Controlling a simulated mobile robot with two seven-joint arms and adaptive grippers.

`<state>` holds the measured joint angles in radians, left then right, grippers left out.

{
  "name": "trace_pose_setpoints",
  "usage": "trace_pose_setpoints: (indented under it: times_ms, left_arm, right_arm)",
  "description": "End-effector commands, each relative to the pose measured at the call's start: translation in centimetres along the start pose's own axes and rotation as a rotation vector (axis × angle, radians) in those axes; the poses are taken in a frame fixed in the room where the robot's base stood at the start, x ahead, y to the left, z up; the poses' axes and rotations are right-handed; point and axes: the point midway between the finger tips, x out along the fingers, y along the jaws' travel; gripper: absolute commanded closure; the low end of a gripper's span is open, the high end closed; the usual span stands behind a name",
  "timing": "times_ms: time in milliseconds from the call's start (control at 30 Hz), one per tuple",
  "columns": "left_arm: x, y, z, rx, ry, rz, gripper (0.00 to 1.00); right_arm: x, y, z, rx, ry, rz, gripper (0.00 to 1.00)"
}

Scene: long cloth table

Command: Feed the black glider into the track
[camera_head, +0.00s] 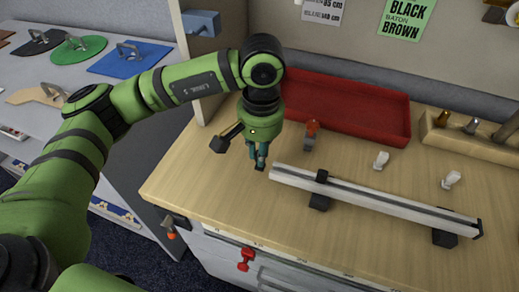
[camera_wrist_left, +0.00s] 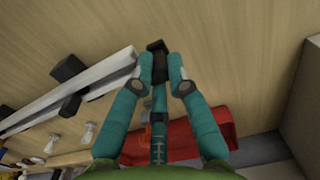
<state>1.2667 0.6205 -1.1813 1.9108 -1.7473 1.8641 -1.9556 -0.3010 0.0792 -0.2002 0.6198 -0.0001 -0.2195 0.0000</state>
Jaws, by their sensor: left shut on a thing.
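My left gripper (camera_head: 258,154) is shut on a small black piece, which looks like the black glider (camera_head: 260,166), just above the table and beyond the left end of the track. In the left wrist view the black glider (camera_wrist_left: 157,62) sits between the teal fingertips (camera_wrist_left: 158,80). The track (camera_head: 385,202) is a long pale rail on black supports, slanting down to the right. Its left end is a short gap right of the gripper. Another black piece (camera_head: 322,176) sits on the rail. My right gripper is out of view.
Two white pieces (camera_head: 381,160) (camera_head: 451,179) and an orange-and-grey piece (camera_head: 311,130) stand behind the track. A red tray (camera_head: 350,112) lies at the back. A wooden holder (camera_head: 468,140) stands at right. The table front is clear.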

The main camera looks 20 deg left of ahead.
Motion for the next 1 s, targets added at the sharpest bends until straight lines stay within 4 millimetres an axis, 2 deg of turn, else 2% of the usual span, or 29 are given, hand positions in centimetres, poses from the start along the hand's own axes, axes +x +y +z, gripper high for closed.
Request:
trace_pose_setpoints:
  times_ms: [400,1000]
  left_arm:
    - [0.1,0.0,0.0,0.0,0.001,0.0,1.0]
    - [0.1,0.0,0.0,0.0,0.0,0.0,1.0]
  right_arm:
    - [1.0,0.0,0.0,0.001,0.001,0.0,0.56]
    - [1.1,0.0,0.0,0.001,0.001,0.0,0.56]
